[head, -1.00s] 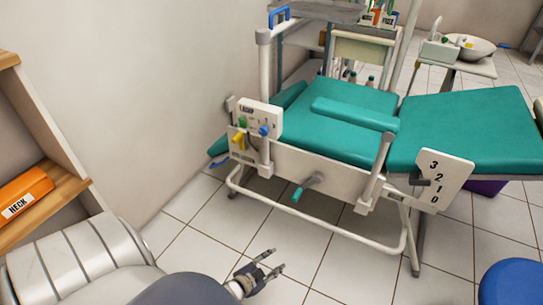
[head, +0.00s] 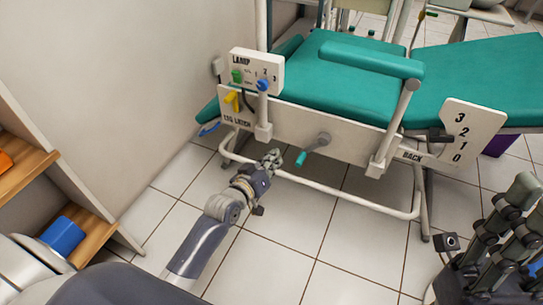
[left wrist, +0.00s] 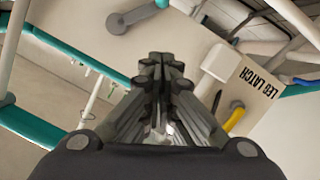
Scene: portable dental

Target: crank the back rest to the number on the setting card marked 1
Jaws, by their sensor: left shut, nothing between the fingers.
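The crank (head: 319,145) sticks out from the chair's side panel, with a teal handle (head: 300,158) at its lower left end. A white BACK plate (head: 487,124) reads 3, 2, 1, 0 from top to bottom. Its dark pointer (head: 440,135) is around the 2; the exact reading is unclear. My left gripper (head: 271,158) is shut and empty, left of the handle and apart from it. In the left wrist view the shut fingers (left wrist: 166,62) are central and the crank (left wrist: 112,24) is at the top. My right gripper (head: 520,215) is at lower right, its opening unclear. No setting card is identifiable.
A LAMP box (head: 257,70) with green and blue controls and a yellow LEG LATCH lever (head: 232,101) are left of the crank. A white frame rail (head: 330,186) runs below it. A wooden shelf (head: 90,238) with a blue object (head: 63,236) stands left. Tiled floor is clear in front.

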